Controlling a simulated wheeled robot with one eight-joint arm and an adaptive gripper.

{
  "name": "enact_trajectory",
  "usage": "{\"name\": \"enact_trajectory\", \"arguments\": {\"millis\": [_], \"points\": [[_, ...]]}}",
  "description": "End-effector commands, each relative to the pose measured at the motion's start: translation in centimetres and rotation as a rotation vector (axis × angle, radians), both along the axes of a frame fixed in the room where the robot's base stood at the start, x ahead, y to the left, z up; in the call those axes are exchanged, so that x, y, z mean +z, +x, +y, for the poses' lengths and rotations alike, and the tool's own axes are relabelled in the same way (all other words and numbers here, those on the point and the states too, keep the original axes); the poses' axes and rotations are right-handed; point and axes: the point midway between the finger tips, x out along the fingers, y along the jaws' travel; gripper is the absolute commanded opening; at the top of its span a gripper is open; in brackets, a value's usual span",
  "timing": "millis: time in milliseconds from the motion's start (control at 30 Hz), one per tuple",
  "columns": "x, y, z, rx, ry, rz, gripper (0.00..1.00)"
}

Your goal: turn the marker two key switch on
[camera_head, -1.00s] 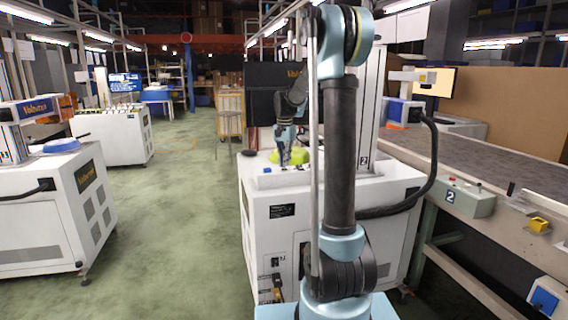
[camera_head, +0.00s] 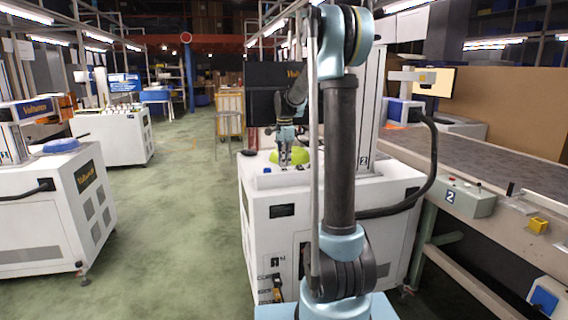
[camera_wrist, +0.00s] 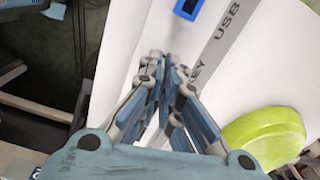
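The white machine cabinet (camera_head: 345,205) carries a "2" label (camera_head: 363,162) on its post. My gripper (camera_head: 284,164) points down at its top panel, left of a green bowl-like object (camera_head: 300,156). In the wrist view, my gripper's fingers (camera_wrist: 167,66) converge close together over the panel, beside a grey strip (camera_wrist: 222,38) printed "KEY" and "USB". The green object (camera_wrist: 264,137) lies to their right. The key switch itself is hidden or too small to make out near the fingertips. I cannot tell whether the fingers touch or hold anything.
A blue-framed socket (camera_wrist: 188,8) sits on the panel beyond the fingers. A dark monitor (camera_head: 268,85) stands behind the panel. A conveyor (camera_head: 490,155) with a control box (camera_head: 466,198), also marked "2", is at the right. Open green floor (camera_head: 165,220) lies left.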

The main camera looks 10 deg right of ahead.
Motion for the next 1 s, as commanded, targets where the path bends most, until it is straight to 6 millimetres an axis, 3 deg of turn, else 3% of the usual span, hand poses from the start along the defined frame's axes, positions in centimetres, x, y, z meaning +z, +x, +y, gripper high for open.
{"name": "enact_trajectory", "arguments": {"millis": [367, 467, 500, 833, 1000], "points": [[0.1, 0.2, 0.2, -0.003, 0.003, -0.004, 0.00], [0.1, 0.2, 0.2, -0.003, 0.003, -0.003, 0.22], [0.1, 0.2, 0.2, -0.003, 0.003, -0.003, 0.24], [0.1, 0.1, 0.1, -0.003, 0.002, -0.002, 0.24], [1.4, 0.1, 0.1, -0.003, 0.002, -0.002, 0.24]]}}
